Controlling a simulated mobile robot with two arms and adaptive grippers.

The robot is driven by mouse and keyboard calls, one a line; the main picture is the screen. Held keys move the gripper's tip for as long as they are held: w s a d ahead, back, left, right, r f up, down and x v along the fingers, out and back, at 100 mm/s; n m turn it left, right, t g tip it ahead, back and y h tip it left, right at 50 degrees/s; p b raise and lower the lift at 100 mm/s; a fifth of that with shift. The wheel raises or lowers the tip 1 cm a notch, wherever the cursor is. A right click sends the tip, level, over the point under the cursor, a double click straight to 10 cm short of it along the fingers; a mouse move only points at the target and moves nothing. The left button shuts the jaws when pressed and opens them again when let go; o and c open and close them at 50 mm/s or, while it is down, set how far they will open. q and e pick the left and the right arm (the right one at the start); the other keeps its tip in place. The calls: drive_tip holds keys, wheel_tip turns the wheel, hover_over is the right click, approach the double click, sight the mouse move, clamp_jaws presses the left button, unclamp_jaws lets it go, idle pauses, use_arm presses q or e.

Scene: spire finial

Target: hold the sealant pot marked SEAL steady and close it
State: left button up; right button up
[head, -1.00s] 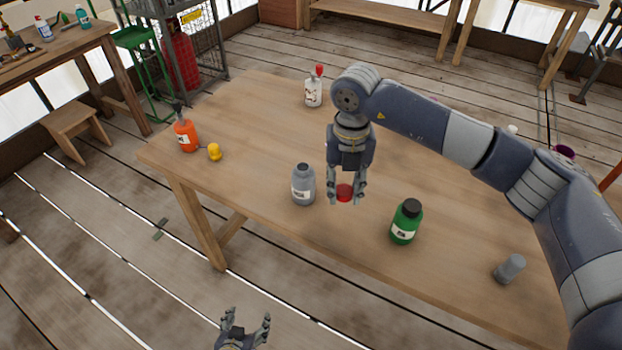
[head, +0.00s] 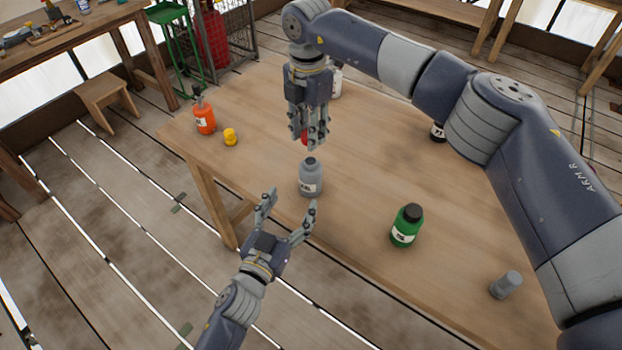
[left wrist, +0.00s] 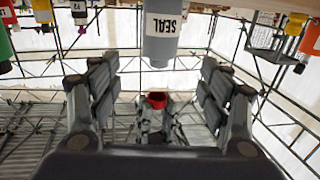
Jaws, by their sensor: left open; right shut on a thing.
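The grey sealant pot (head: 311,180) stands upright on the table near its front edge, with an open dark neck. In the left wrist view the pot (left wrist: 160,45) appears upside down, its label reading SEAL. My right gripper (head: 306,142) is shut on a red cap (head: 304,134), pointing down just behind and above the pot's neck in the head view. The fingers partly hide the cap; its red face also shows in the left wrist view (left wrist: 157,99). My left gripper (head: 289,204) is open and empty, its fingers aimed at the pot from the front, apart from it.
An orange bottle (head: 204,119) and a yellow cap (head: 230,137) sit at the table's left. A green bottle (head: 405,227) and a grey cylinder (head: 506,284) stand to the right. A white bottle (head: 336,84) is behind my right gripper. Table space between pot and green bottle is clear.

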sight(306, 177)
use_arm(q)
drive_tip(key=x, duration=1.2)
drive_tip(key=c, duration=1.6)
use_arm(e)
drive_tip(key=shift+f, duration=2.5)
